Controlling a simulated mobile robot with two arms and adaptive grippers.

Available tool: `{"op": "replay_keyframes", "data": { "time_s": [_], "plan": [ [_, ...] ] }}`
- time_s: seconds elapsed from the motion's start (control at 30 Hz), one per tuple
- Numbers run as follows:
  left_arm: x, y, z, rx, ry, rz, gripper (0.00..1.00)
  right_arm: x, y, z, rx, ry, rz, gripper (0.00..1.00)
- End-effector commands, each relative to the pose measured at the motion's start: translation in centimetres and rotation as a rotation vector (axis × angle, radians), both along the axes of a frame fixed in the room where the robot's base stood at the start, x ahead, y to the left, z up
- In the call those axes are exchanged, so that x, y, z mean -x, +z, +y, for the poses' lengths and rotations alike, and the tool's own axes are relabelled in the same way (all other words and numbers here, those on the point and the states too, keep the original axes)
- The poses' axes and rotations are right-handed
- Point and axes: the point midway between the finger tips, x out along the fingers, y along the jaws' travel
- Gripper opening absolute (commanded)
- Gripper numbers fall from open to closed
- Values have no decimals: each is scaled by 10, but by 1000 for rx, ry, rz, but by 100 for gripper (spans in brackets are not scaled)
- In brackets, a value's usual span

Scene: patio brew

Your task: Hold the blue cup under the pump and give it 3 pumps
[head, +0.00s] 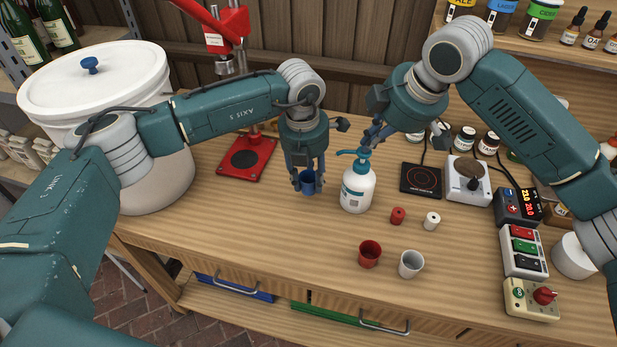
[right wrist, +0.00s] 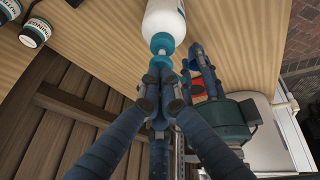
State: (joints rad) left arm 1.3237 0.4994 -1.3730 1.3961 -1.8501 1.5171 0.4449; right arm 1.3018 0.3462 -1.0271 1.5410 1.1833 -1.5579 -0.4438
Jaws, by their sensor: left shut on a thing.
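The white pump bottle (head: 357,190) with a teal pump head (head: 350,154) stands upright on the bench. Its nozzle points left, toward the blue cup. My left gripper (head: 309,180) is shut on the blue cup (head: 309,188), held just left of the bottle; the fingers hide part of it. I cannot tell whether the cup is exactly under the nozzle. My right gripper (head: 366,142) is at the pump head, its fingers drawn together. In the right wrist view the closed fingertips (right wrist: 161,78) are at the teal pump top (right wrist: 162,45); whether they touch it is unclear.
A red cup (head: 369,254) and a white cup (head: 411,264) stand in front. Small red (head: 397,215) and white (head: 432,220) pieces lie nearby. A black hot plate (head: 421,180) is right of the bottle. A red press (head: 245,158) and white bucket (head: 140,190) are left.

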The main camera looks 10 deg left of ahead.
Motion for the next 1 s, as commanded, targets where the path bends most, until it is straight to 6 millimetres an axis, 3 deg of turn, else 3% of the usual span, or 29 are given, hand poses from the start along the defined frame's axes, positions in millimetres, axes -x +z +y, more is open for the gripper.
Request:
{"op": "replay_keyframes", "data": {
  "time_s": [1.0],
  "plan": [
    [0,0,0,0,0,0,21,1,-23,0,1,1,2,0]
  ]
}}
